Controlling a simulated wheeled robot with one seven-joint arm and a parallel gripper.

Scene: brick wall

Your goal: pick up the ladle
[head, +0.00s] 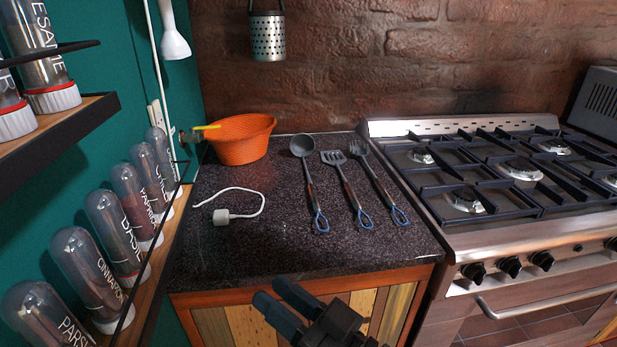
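The ladle (308,178) lies on the dark speckled countertop (240,250), its round grey bowl toward the wall and its blue looped handle end toward the front edge. It is the leftmost of three utensils lying side by side. My gripper (272,293) is at the bottom centre, in front of the counter's front edge and apart from the ladle. Its two dark fingers are spread with a gap between them, and nothing shows between them.
A slotted spatula (347,187) and another slotted utensil (380,184) lie right of the ladle. A white charger with cable (222,216) and an orange colander (241,139) are to the left. A gas stove (480,240) adjoins on the right; spice jars (117,235) line the left wall.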

